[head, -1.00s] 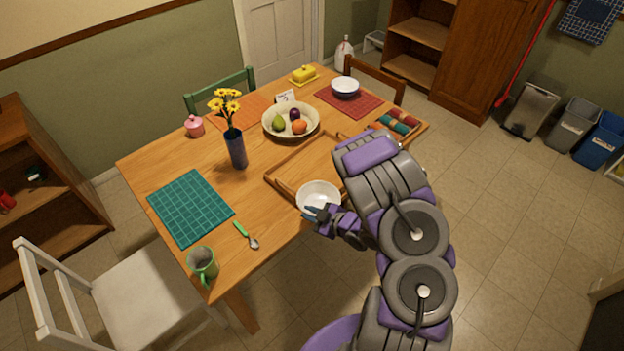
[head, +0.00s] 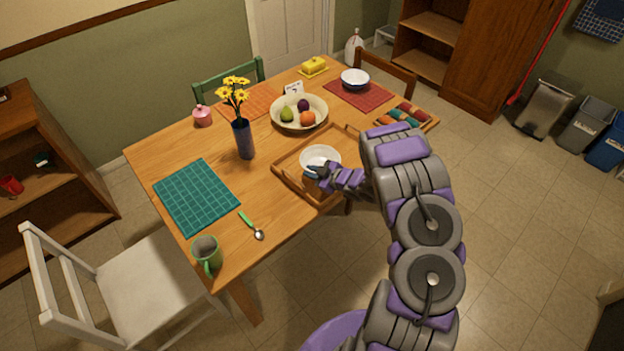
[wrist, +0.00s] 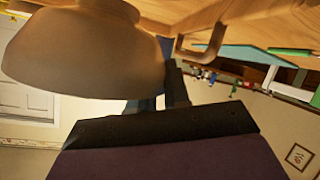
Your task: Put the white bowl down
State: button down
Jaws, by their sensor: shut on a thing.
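The white bowl (head: 320,156) is upright over the wooden tray (head: 280,172) near the table's front edge. My gripper (head: 316,172) is shut on the bowl's near left rim. In the wrist view the bowl (wrist: 80,55) fills the upper left, seen from its side and base, and my gripper (wrist: 165,95) meets its edge. The bowl appears at tray level in the head view; I cannot tell whether its base touches the tray floor.
A fruit bowl (head: 299,119) stands behind the tray. A blue vase (head: 243,140) with yellow flowers is to its left. A teal mat (head: 196,195), a spoon (head: 252,225) and a green mug (head: 207,252) are at the left. Rolled cloths (head: 405,117) lie right of the tray.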

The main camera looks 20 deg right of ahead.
notch_tip(320, 180, down, 4)
jog(key=shift+r+b, duration=0.2)
jog(key=shift+b, duration=0.35)
jog(key=c, duration=1.3)
grip_release()
jog(key=shift+c, duration=0.2)
jog(key=shift+r, duration=0.1)
